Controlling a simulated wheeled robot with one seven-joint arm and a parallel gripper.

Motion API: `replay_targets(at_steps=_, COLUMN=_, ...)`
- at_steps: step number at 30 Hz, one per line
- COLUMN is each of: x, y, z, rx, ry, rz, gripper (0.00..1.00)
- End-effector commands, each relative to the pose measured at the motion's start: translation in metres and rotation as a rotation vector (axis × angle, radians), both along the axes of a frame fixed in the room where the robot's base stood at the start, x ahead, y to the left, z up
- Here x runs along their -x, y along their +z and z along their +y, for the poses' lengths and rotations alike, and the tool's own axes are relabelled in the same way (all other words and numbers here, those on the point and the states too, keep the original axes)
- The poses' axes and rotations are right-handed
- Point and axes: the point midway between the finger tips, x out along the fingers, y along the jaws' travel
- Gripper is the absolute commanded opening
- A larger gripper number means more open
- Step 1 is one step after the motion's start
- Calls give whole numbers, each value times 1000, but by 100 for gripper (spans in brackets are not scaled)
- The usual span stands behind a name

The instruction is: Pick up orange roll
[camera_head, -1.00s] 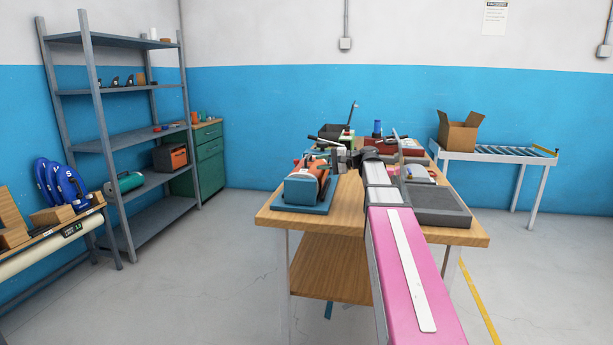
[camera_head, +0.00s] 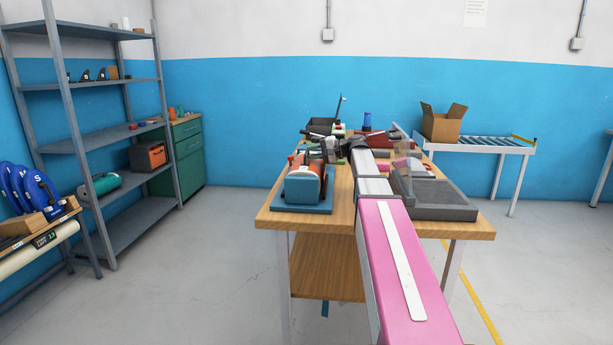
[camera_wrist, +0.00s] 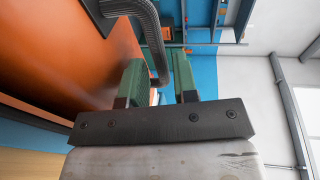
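An orange object with a grey-blue front and base (camera_head: 304,187) sits at the near left of the wooden table (camera_head: 345,230). I cannot tell whether this is the orange roll. A large, smooth orange surface (camera_wrist: 75,45) fills the left of the wrist view, close to my gripper. My gripper (camera_wrist: 160,80) has two green fingers, spread apart with nothing clearly held. A black ribbed hose or handle (camera_wrist: 152,40) passes beyond the fingers and partly behind them. In the head view my gripper (camera_head: 328,146) is small and blurred among table items, just behind the orange object.
A dark grey tray (camera_head: 445,212) lies on the table's right side, beside my pink arm. Several tools crowd the table's back. A metal shelf (camera_head: 105,140) and green cabinet (camera_head: 190,165) stand left. A cardboard box (camera_head: 441,122) sits on a roller conveyor (camera_head: 480,143).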

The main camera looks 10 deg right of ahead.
Motion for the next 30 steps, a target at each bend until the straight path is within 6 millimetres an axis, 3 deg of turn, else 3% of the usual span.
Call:
replay_targets(at_steps=4, x=-8, y=-4, z=19, rx=0, ry=1, rz=0, gripper=27)
replay_targets(at_steps=12, x=-9, y=-5, z=23, rx=0, ry=0, rz=1, gripper=27)
replay_targets(at_steps=15, x=-9, y=-5, z=23, rx=0, ry=0, rz=0, gripper=0)
replay_targets(at_steps=30, x=-8, y=-5, z=23, rx=0, ry=1, rz=1, gripper=0)
